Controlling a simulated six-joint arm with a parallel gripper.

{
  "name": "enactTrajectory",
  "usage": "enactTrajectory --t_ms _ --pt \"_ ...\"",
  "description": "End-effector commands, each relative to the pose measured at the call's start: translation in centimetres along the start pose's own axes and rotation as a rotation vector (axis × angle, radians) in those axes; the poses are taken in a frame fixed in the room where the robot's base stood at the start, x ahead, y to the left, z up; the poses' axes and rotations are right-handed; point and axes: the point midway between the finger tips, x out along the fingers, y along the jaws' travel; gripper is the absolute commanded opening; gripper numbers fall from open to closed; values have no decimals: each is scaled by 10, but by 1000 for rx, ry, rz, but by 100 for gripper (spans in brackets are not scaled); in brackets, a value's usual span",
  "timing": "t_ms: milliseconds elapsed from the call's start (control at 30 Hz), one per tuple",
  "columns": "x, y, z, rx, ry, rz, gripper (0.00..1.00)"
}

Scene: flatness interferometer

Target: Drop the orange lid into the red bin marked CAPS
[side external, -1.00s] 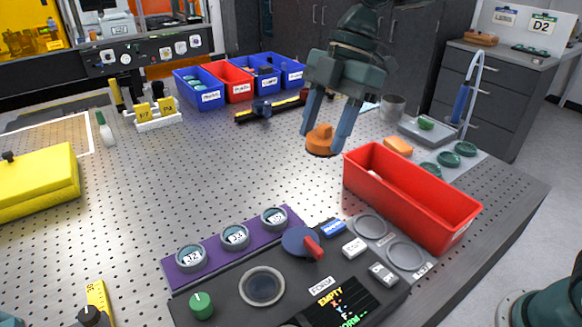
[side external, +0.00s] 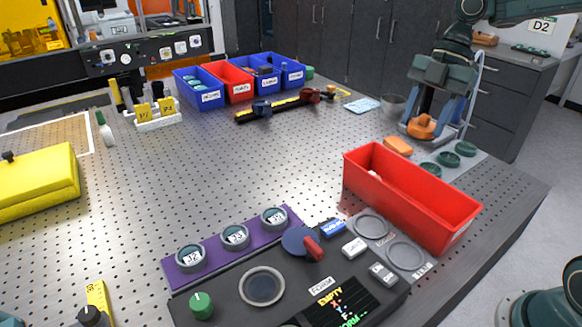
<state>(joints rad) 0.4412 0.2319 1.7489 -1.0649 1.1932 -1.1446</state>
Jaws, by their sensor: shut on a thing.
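My gripper (side external: 424,120) points down at the back right, its two fingers shut on the orange lid (side external: 421,129). The lid has a raised knob and a wider rim. The long red bin (side external: 410,195) stands in front of the lid, open at the top. Its end label is too small to read, and a small pale thing shows inside. A second, smaller red bin (side external: 237,90) stands at the back between blue bins; its label is not clearly readable.
An orange block (side external: 398,146) lies between the lid and the long red bin. Several green dishes (side external: 450,158) sit on a grey mat to the right. The perforated table's middle (side external: 230,165) is clear.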

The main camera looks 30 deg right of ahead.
Motion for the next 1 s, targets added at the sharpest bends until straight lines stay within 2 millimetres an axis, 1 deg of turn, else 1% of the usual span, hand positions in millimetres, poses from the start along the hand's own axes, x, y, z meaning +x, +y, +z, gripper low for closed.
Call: enactTrajectory --t_ms 133,467,667,1000 --pt "-2 -5 6 1 -1 0 28" --pt "1 -4 8 2 1 0 28" --pt "10 -4 11 2 3 -1 28" --pt "37 -4 22 3 3 -2 28"
